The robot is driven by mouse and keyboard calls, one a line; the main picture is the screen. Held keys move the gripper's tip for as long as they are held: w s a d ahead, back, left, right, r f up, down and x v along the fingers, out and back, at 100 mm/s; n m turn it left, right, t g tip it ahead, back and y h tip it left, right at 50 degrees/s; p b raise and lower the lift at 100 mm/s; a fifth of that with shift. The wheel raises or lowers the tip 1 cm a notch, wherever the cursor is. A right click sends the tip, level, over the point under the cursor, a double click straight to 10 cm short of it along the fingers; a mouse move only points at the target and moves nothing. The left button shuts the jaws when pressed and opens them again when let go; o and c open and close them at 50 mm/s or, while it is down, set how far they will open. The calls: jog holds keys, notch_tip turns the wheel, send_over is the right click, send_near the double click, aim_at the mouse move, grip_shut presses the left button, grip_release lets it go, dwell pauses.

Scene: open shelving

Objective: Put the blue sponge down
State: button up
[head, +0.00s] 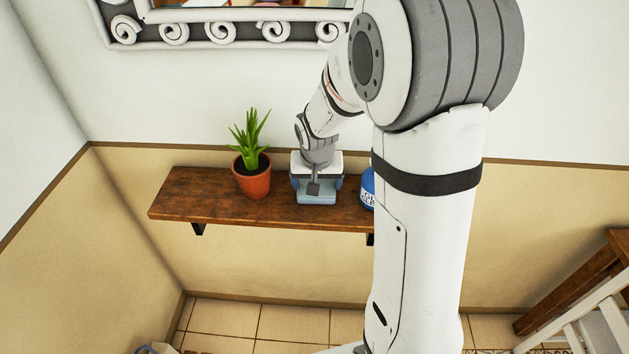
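The light blue sponge (317,198) is directly under my gripper (316,186), over the wooden wall shelf (210,207). The gripper points down, with its fingers at the left and right sides of the sponge, and looks shut on it. The sponge's upper part is hidden by the gripper. Its lower edge is at or very close to the shelf top; I cannot tell whether it touches.
A potted green plant (251,175) stands on the shelf left of the sponge. A blue container (367,190) stands close on the right, partly hidden by my arm. The shelf's left end is clear. A framed mirror (225,30) hangs above.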

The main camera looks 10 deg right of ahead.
jog(key=shift+f, duration=0.15)
jog(key=o, duration=1.1)
jog(key=shift+o, duration=0.2)
jog(key=shift+r, duration=0.55)
jog(key=d+v, duration=0.1)
jog(key=v, duration=1)
jog(key=s+n, duration=0.2)
jog(key=s, duration=1.6)
jog(key=shift+s+a+r+n+y, duration=0.2)
jog(key=shift+s+a+n+y, duration=0.05)
jog(key=shift+n+y, duration=0.15)
